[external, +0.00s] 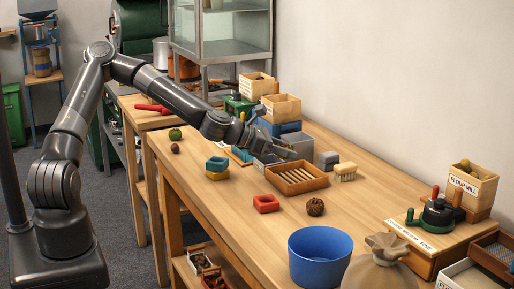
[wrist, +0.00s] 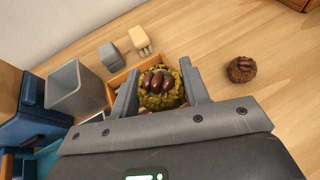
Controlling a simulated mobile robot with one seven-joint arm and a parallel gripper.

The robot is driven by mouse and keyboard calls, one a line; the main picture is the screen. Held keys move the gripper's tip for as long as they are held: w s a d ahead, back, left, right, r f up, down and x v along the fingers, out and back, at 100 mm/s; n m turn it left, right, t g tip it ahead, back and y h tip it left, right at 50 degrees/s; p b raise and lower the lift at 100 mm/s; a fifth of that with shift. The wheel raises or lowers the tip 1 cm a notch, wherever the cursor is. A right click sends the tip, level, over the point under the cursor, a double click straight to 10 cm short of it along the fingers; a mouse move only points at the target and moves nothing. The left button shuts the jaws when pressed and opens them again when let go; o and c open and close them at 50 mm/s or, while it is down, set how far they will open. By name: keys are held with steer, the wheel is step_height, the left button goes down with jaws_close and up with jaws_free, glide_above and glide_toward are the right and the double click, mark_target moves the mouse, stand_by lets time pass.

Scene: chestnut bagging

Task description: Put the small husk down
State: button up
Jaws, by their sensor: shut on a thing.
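My gripper (wrist: 160,92) is shut on a yellow-green spiny husk (wrist: 174,98) with brown chestnuts showing in its top. The husk sits between the two grey fingers in the wrist view. In the external view my gripper (external: 283,153) is low over the back of the table, beside the slatted wooden tray (external: 326,181); the held husk cannot be made out there. In the wrist view the tray (wrist: 121,77) is partly hidden behind the fingers and husk. A brown husk (external: 315,206) lies on the table in front of the tray, also in the wrist view (wrist: 241,69), apart from my gripper.
A grey open bin (wrist: 76,90), a grey block (external: 328,160) and a brush (external: 345,171) stand near the tray. A red dish (external: 266,203), a blue bucket (external: 319,257) and a sack (external: 380,272) are nearer the front. Bare table lies around the brown husk.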

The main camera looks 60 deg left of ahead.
steer(key=d+m+g+h, duration=0.9)
steer(key=d+m, duration=0.2)
steer(key=d, duration=2.3)
glide_above(367, 227)
step_height(367, 227, down, 6)
steer(key=shift+f, duration=0.15)
steer(key=shift+a+f, duration=0.1)
steer(key=shift+f, duration=1.95)
steer(key=o, duration=0.5)
steer(key=shift+f, duration=0.15)
steer(key=o, duration=0.5)
steer(key=shift+c, duration=0.2)
